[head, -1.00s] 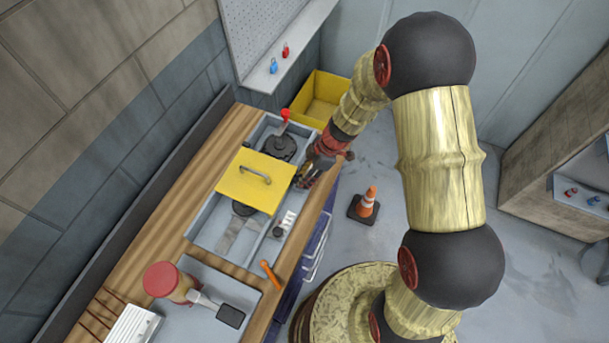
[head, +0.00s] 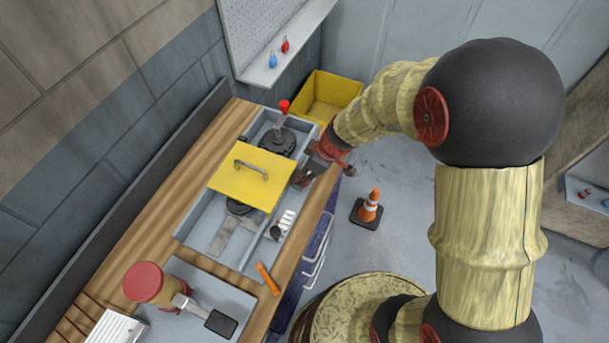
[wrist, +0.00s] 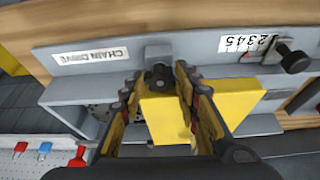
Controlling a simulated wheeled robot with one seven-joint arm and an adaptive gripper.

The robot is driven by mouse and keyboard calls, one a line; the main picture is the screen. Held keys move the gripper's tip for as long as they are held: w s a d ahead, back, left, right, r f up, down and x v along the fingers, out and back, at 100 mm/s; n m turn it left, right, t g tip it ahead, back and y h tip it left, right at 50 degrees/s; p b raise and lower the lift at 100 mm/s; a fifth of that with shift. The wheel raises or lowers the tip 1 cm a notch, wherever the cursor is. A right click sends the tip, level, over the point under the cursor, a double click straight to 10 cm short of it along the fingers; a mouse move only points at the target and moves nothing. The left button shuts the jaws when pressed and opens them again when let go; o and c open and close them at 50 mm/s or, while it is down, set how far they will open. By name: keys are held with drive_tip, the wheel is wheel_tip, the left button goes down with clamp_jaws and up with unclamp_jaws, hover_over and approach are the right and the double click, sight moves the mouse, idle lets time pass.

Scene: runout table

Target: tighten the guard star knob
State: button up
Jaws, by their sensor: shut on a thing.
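The yellow guard (head: 230,184), with a grey handle, lies over part of the grey housing (head: 197,237) on the bench. My gripper (head: 303,180) is at the guard's right side, by the housing's edge. In the wrist view, the dark guard star knob (wrist: 159,80) sits between my fingertips, against a grey bracket. My gripper (wrist: 160,76) is shut on the knob there. The yellow guard (wrist: 240,105) shows behind and beside the fingers. In the head view, my gripper hides the knob.
A red-knobbed lever (head: 284,107) rises behind the guard. An orange tool (head: 267,279) and a red-lidded jar (head: 146,284) are nearer on the bench. A traffic cone (head: 370,206) and yellow bin (head: 325,97) stand on the floor. A numbered scale (wrist: 248,42) shows in the wrist view.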

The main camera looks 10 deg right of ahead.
idle(0.3)
drive_tip(key=o, duration=1.1)
drive_tip(key=shift+o, duration=0.2)
drive_tip(key=v, duration=1.2)
drive_tip(key=shift+a, duration=0.15)
